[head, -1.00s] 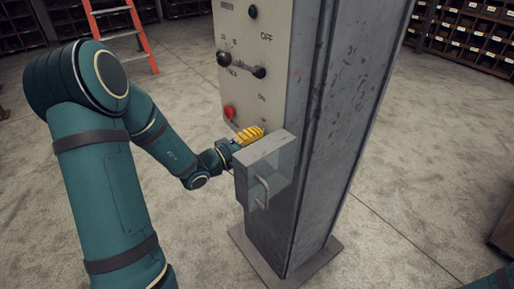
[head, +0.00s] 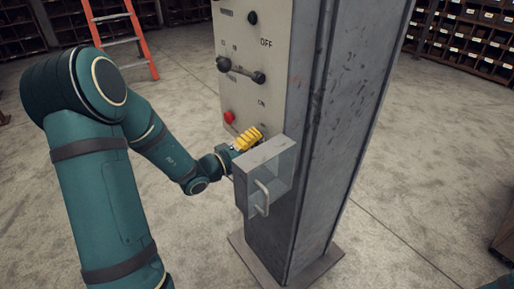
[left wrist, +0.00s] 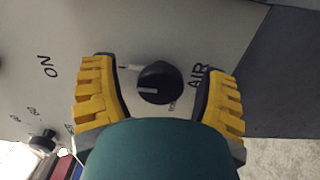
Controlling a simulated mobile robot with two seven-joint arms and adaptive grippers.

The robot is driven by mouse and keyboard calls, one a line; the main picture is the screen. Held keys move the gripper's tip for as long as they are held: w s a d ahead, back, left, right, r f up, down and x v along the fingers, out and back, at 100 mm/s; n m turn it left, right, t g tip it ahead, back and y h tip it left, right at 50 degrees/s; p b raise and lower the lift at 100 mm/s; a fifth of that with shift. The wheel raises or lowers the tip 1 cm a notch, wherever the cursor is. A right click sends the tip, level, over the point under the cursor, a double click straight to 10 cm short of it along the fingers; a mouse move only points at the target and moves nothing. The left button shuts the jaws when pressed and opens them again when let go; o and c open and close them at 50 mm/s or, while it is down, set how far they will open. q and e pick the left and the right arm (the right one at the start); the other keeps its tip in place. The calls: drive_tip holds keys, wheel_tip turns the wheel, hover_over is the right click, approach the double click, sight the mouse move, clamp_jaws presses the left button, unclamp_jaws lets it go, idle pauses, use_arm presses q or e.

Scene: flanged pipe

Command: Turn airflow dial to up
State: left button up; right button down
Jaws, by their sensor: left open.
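The airflow dial (left wrist: 159,83) is a round black knob with a pale pointer line, beside the letters "AIR" on the grey panel in the left wrist view. Its pointer line lies toward the left of that picture. My left gripper (left wrist: 158,92) is open, with one yellow finger on each side of the dial. A gap shows between the dial and each finger. In the head view the left gripper (head: 246,139) is at the panel's lower part, just above a clear box, and the dial is hidden there. My right gripper is not in view.
The control panel (head: 262,25) is on a grey steel column (head: 330,130). It carries a black double-ended handle (head: 241,70), a red button (head: 229,117) and a black knob (head: 252,17). A clear box with a handle (head: 262,196) juts out below the gripper. An orange ladder (head: 139,35) stands behind.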

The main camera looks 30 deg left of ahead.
sight(266, 114)
use_arm(q)
wheel_tip(266, 114, up, 10)
drive_tip(key=shift+s+f, duration=0.1)
drive_tip(key=shift+f, duration=0.05)
drive_tip(key=shift+w+d+r, duration=0.2)
drive_tip(key=shift+w+r, duration=0.05)
drive_tip(key=shift+s+a, duration=0.1)
drive_tip(key=shift+a, duration=0.05)
drive_tip(key=shift+f, duration=0.15)
drive_tip(key=s+a+f+n+p, duration=0.3)
drive_tip(key=s+f+n+p, duration=0.3)
drive_tip(key=n, duration=0.3)
drive_tip(key=s+a+f+n+p, duration=0.3)
drive_tip(key=s+n+p, duration=0.3)
drive_tip(key=n+p, duration=0.25)
drive_tip(key=shift+n, duration=0.35)
drive_tip(key=x, duration=0.4)
drive_tip(key=b+x, duration=0.1)
drive_tip(key=x, duration=0.8)
drive_tip(key=shift+w+d+f, duration=0.2)
drive_tip(key=shift+d+f, duration=0.1)
